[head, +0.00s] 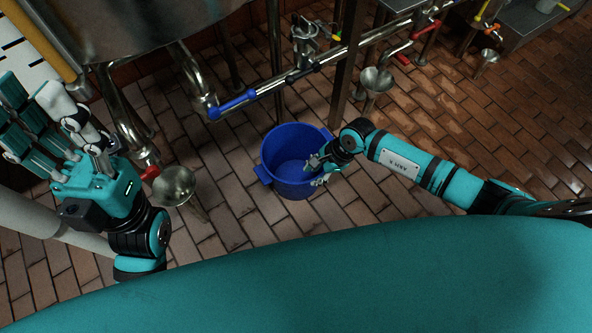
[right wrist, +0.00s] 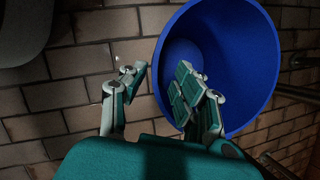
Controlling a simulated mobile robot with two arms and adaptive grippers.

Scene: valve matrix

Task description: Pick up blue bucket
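The blue bucket (head: 285,150) stands upright on the brick floor in the middle of the head view, empty, with a lug handle on its left side. It also fills the upper right of the right wrist view (right wrist: 235,60). My right gripper (head: 318,170) is at the bucket's right front rim. In the right wrist view its fingers (right wrist: 160,82) are apart, with the rim between them: one side is outside the bucket, the other over the inside. Contact with the rim cannot be told. My left gripper (head: 42,125) is raised at the left, fingers spread and empty, away from the bucket.
A metal funnel (head: 174,186) stands left of the bucket, and another funnel (head: 376,80) behind it to the right. A steel pipe with a blue valve handle (head: 233,105) runs behind the bucket. A large steel tank (head: 140,25) is at the upper left.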

